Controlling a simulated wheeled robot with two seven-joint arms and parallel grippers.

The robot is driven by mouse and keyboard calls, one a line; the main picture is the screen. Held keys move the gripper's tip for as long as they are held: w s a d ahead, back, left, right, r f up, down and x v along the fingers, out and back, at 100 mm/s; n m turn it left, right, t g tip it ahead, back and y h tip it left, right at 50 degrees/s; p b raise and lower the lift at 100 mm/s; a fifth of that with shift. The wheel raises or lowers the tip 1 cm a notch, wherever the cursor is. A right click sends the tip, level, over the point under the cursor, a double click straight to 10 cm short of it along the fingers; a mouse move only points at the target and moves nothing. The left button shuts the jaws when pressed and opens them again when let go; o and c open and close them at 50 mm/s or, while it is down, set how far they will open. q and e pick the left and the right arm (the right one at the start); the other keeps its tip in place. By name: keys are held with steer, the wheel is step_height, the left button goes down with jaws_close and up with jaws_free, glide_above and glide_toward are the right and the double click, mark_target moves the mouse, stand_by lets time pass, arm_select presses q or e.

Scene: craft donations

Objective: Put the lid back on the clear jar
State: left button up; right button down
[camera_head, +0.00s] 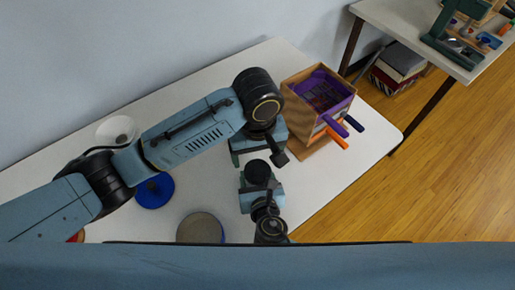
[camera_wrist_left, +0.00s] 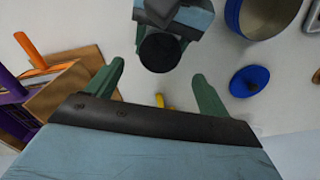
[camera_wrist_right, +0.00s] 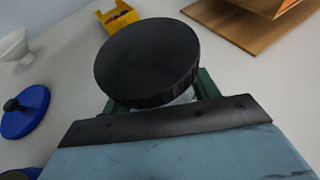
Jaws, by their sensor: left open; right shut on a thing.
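A black round lid (camera_wrist_right: 148,62) with a ridged rim is at my right gripper (camera_wrist_right: 160,96), which is shut. A small pale, glassy patch shows just under the lid between the fingers, perhaps the clear jar, mostly hidden. In the head view the black lid (camera_head: 258,171) is at the right gripper's tip, above the table. My left gripper (camera_wrist_left: 158,72) is open and empty; the black lid (camera_wrist_left: 160,53) shows beyond and between its fingers. In the head view the left gripper (camera_head: 257,152) is close to the right one.
A wooden box (camera_head: 303,88) with purple and orange handles stands at the table's right. A blue knobbed lid (camera_head: 154,191), a round pot (camera_head: 201,229) and a white cone (camera_head: 115,130) are to the left. A yellow box (camera_wrist_right: 118,16) sits on the table (camera_head: 300,205).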

mark_target(257, 171)
arm_select(q)
steer(key=shift+f, duration=3.2)
steer(key=shift+c, duration=0.4)
steer(key=c, duration=0.9)
steer(key=m, duration=0.6)
steer(key=shift+m, duration=0.3)
steer(key=shift+c, duration=0.2)
steer(key=o, duration=1.1)
